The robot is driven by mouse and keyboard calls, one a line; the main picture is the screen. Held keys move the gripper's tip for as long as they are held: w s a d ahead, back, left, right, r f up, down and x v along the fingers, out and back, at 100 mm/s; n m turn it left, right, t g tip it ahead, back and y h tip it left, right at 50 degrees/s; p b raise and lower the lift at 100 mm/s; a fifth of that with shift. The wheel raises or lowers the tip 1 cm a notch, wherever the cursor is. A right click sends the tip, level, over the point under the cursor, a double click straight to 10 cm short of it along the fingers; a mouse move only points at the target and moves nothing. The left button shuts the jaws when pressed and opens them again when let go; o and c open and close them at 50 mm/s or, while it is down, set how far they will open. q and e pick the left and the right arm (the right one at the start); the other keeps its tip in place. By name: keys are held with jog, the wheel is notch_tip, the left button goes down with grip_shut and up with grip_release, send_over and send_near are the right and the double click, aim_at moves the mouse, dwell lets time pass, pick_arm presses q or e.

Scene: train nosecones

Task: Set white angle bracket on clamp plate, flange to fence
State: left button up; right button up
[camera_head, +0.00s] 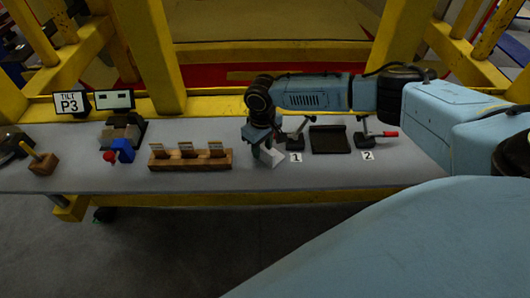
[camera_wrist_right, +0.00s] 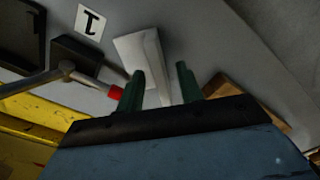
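The white angle bracket (camera_head: 272,158) rests on the grey bench just left of label 1, partly hidden by my right gripper (camera_head: 262,148). In the right wrist view the bracket (camera_wrist_right: 138,48) shows a broad face and a narrower upright flange. The green fingers of my right gripper (camera_wrist_right: 160,70) are apart, with part of the bracket between them. A gap shows beside the right-hand finger. The dark clamp plate (camera_head: 330,139) lies empty between two clamps; its edge shows in the wrist view (camera_wrist_right: 22,38). My left gripper is out of view.
Clamp 1 (camera_head: 297,136) stands close right of my gripper; its red tip (camera_wrist_right: 115,92) is near the left-hand finger. Clamp 2 (camera_head: 368,135) is farther right. A wooden rack (camera_head: 190,160) stands to the left. Yellow posts (camera_head: 150,55) rise behind the bench.

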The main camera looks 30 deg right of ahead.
jog(key=shift+f, duration=0.6)
grip_shut()
jog(key=shift+r, duration=0.15)
